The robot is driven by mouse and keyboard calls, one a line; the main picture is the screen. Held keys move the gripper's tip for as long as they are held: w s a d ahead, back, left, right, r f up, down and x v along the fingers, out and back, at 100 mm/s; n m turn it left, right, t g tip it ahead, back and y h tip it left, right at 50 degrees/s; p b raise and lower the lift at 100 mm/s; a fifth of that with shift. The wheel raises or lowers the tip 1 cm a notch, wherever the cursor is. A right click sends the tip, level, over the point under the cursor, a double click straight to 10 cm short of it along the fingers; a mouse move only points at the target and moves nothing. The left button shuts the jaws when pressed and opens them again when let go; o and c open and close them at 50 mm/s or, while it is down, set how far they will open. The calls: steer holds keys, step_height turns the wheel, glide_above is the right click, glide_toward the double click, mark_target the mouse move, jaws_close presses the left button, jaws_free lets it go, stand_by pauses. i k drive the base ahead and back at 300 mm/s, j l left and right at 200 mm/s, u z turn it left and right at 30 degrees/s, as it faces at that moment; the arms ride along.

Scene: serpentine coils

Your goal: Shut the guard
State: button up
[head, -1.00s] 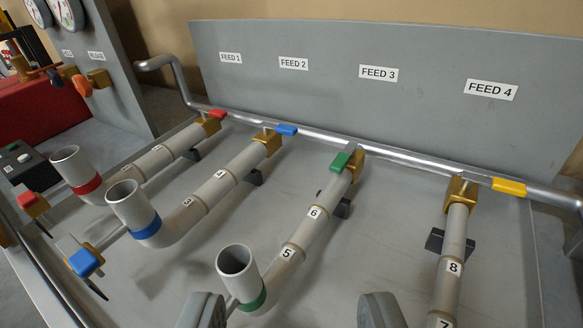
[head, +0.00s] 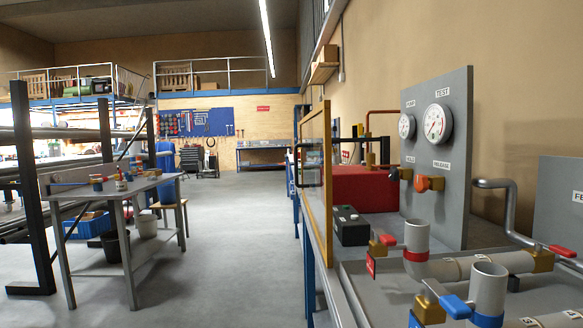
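The guard (head: 328,190) is a yellow-framed panel with a black handle (head: 309,163). It stands upright at the left edge of the bench, in the middle of the view, and I see it nearly edge-on. It looks swung open, clear of the pipe coils. Its hinge is not clear from here. My gripper is not in this view, so its fingers cannot be seen.
Right of the guard are a grey gauge panel (head: 450,110), a red box (head: 362,190), a black control box (head: 350,226) and upright pipe ends with red (head: 416,240) and blue (head: 488,285) bands. A table (head: 105,188) stands left. The floor (head: 230,240) between is clear.

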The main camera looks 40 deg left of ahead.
mark_target(315, 129)
steer(key=u, duration=1.15)
